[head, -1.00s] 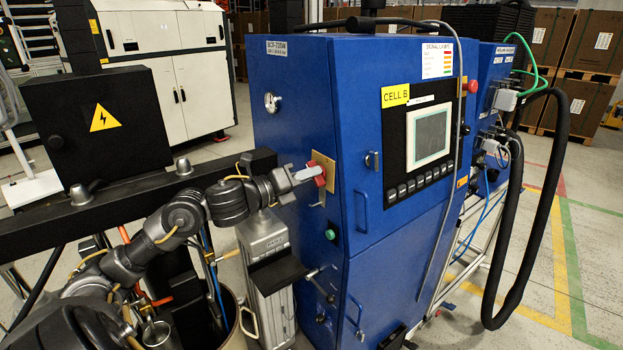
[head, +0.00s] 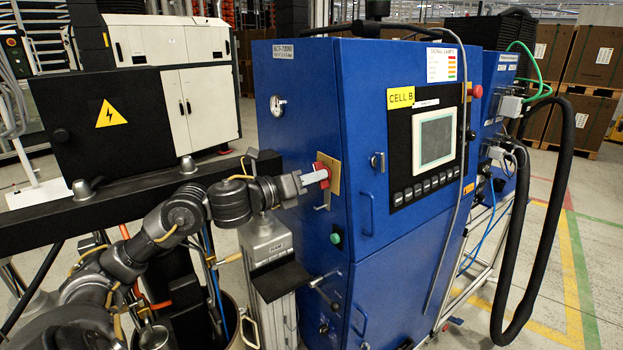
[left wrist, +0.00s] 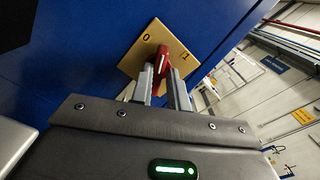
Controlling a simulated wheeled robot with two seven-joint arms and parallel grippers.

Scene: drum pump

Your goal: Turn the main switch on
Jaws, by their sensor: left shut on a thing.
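The main switch is a red handle (head: 322,168) on a yellow plate (head: 334,188) on the side of the blue cabinet. In the left wrist view the plate (left wrist: 131,64) carries a 0 and a 1, and the red handle (left wrist: 163,58) has a white mark. My left gripper (head: 319,176) is at the handle, its fingers (left wrist: 164,80) on either side of it and shut on it. The fingers partly hide the handle, so its exact setting is hard to read. My right gripper is not in view.
The blue cabinet (head: 300,110) has a screen (head: 435,138), a green button (head: 336,238) and a red button (head: 476,91). A black box with a warning sign (head: 110,115) stands at left. A black hose (head: 563,200) hangs at right, with open floor beyond.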

